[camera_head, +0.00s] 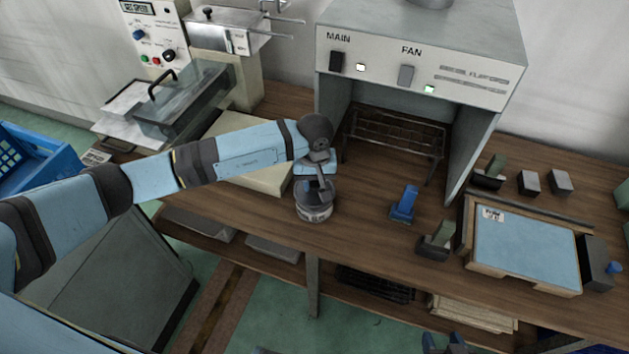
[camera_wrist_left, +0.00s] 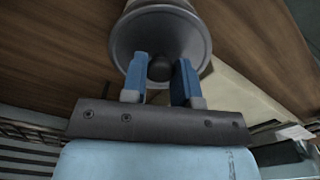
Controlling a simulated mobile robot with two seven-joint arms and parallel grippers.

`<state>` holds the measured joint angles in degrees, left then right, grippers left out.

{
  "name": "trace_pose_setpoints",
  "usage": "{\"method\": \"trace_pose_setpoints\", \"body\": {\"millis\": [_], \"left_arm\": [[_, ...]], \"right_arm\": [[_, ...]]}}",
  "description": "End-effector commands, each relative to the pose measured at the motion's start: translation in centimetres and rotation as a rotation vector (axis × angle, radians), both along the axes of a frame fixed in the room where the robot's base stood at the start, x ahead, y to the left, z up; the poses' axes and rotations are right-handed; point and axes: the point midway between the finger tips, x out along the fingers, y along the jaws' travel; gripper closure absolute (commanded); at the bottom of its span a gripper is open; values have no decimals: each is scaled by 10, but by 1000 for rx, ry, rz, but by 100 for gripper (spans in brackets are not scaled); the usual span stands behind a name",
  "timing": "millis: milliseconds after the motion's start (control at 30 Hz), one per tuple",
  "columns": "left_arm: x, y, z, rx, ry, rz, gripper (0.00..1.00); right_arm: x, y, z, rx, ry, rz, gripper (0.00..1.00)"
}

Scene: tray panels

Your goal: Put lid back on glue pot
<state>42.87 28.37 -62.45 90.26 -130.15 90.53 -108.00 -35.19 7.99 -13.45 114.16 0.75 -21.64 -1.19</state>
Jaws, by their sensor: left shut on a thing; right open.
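The glue pot (camera_head: 314,214) stands on the wooden bench below my left gripper (camera_head: 316,184). In the left wrist view, the blue fingers of my left gripper (camera_wrist_left: 161,78) are shut on the dark knob of a round grey lid (camera_wrist_left: 130,40). The lid is at the top of the pot in the head view; my gripper partly covers it, and I cannot tell whether it is seated or slightly above the rim. My right gripper (camera_head: 444,343) shows only at the bottom edge of the head view, open, away from the pot.
A fume hood (camera_head: 415,65) with a wire rack stands behind. A blue holder (camera_head: 404,205) is right of the pot, then a blue-topped tray (camera_head: 523,248) with small blocks around it. A pale box (camera_head: 265,175) lies behind my left arm. Bench around the pot is mostly clear.

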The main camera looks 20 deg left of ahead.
Motion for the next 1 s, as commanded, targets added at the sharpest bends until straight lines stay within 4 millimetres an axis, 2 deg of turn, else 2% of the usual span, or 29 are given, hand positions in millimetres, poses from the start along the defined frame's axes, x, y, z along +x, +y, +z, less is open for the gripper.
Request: {"method": "trace_pose_setpoints", "body": {"millis": [500,1000], "left_arm": [[0,0,-3,0,-1,0,94],[0,0,-3,0,0,0,94]], "right_arm": [[0,0,-8,1,-2,1,47],[0,0,-7,1,-2,0,47]]}}
